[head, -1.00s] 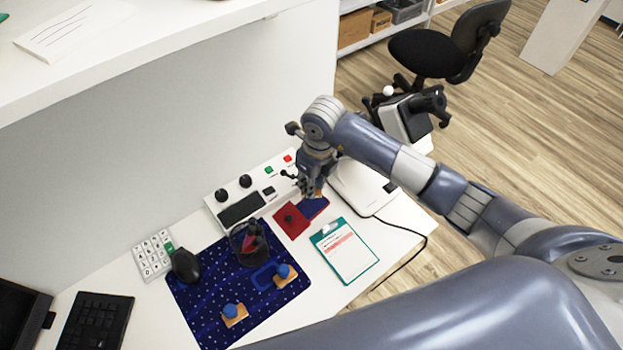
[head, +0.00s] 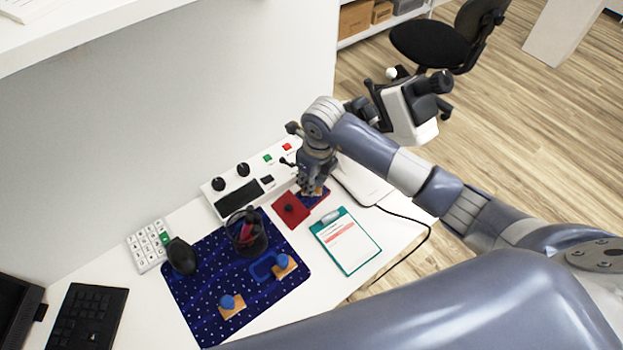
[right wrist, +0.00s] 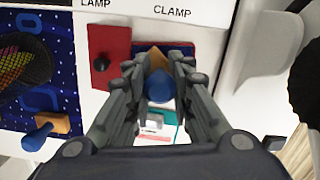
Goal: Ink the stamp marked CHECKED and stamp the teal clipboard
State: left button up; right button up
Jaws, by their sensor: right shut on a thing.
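My right gripper (head: 314,188) is shut on a stamp (right wrist: 159,85) with a blue knob and a wooden block. It holds the stamp over the dark blue ink pad (head: 322,198) in its red case; I cannot tell whether they touch. The red lid (head: 290,210) with a black knob lies beside the pad. The teal clipboard (head: 317,228) with a printed sheet lies nearer, right of the lid, and shows partly in the right wrist view (right wrist: 178,117). Two more stamps, (head: 283,266) and (head: 230,304), stand on the blue mat. No stamp's marking is readable. My left gripper is out of view.
A mesh pen cup (head: 246,240) stands on the blue mat (head: 205,272). Behind the pad is a white control panel (head: 222,202) with knobs and buttons. A white and black device (head: 405,112) stands at the right, and a black cable (head: 425,228) runs along the table's right side.

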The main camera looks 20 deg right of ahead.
jog(key=shift+f+b, duration=0.5)
jog(key=shift+f, duration=0.05)
dwell(1.6)
jog(key=shift+r+p, duration=2.4)
jog(key=shift+r, duration=1.15)
